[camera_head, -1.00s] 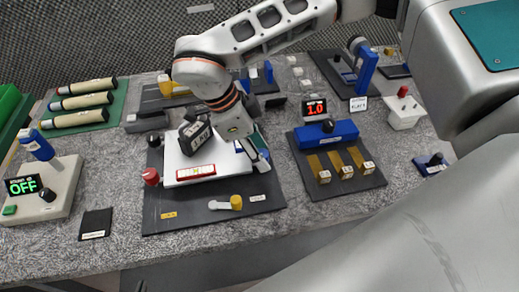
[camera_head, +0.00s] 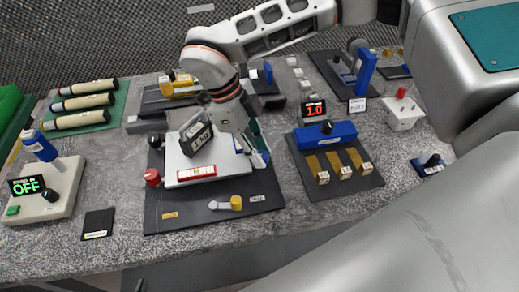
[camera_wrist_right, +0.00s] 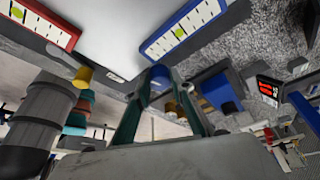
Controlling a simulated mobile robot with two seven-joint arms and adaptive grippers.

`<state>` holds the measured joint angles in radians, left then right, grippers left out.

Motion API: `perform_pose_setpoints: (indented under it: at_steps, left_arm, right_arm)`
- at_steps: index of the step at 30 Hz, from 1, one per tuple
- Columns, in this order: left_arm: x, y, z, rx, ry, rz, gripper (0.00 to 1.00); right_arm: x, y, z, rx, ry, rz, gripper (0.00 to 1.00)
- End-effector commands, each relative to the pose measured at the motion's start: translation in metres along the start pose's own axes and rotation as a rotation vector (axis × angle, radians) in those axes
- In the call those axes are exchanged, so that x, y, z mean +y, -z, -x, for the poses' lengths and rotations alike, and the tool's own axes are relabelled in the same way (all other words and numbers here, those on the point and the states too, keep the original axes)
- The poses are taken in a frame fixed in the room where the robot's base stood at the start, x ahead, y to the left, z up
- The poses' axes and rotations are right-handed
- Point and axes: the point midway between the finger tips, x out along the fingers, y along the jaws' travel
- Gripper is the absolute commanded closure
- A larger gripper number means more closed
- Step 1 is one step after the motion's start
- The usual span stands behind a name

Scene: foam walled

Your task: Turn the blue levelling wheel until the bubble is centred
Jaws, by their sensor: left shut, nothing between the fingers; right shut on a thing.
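The white levelling plate (camera_head: 215,150) sits on a dark base board (camera_head: 165,222). A red-framed vial (camera_head: 197,172) lies along its front edge; it also shows in the right wrist view (camera_wrist_right: 45,22). A blue-framed vial (camera_wrist_right: 185,28) shows in the right wrist view, its yellow-green bubble (camera_wrist_right: 180,33) near the middle, a little toward the left end. My right gripper (camera_head: 264,160) is at the plate's right edge, shut on the blue wheel. My left gripper is not in view.
A red knob (camera_head: 152,177) and a black knob (camera_head: 155,141) stand left of the plate. A yellow knob on a grey lever (camera_head: 236,202) is in front. A dark board with a blue block (camera_head: 325,134) and brass pieces lies close on the right.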

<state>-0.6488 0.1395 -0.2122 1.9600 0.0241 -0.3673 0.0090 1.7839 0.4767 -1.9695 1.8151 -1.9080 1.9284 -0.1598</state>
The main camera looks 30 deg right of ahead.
Motion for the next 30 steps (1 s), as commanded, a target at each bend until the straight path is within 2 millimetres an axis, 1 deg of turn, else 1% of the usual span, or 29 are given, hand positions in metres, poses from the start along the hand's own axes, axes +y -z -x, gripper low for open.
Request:
perform_pose_setpoints:
  at_steps: [5, 6, 7, 16, 19, 23, 30]
  left_arm:
    - [0.0, 0.001, 0.0, 0.002, 0.0, 0.0, 1.0]
    - [0.0, 0.001, 0.0, 0.002, 0.0, 0.0, 1.0]
    - [0.0, 0.001, 0.0, 0.002, 0.0, 0.0, 1.0]
    - [0.0, 0.001, 0.001, 0.001, 0.0, -0.002, 1.0]
    - [0.0, 0.0, 0.001, 0.0, 0.0, -0.002, 1.0]
    - [0.0, 0.001, 0.0, 0.001, 0.0, -0.001, 1.0]
    - [0.0, 0.001, 0.0, 0.001, 0.0, -0.001, 1.0]
  right_arm:
    - [0.0, 0.0, 0.001, 0.0, 0.001, 0.001, 0.99]
    - [0.0, 0.0, 0.001, 0.0, 0.001, 0.001, 0.67]
    - [0.0, 0.0, 0.001, 0.0, 0.001, 0.001, 0.61]
    - [0.0, 0.0, 0.001, -0.001, 0.002, 0.003, 0.61]
    - [0.0, 0.0, 0.005, -0.002, 0.003, 0.002, 0.61]
    - [-0.001, -0.001, 0.019, -0.004, 0.004, 0.001, 0.61]
    - [-0.001, 0.0, 0.056, -0.003, 0.004, 0.001, 0.61]
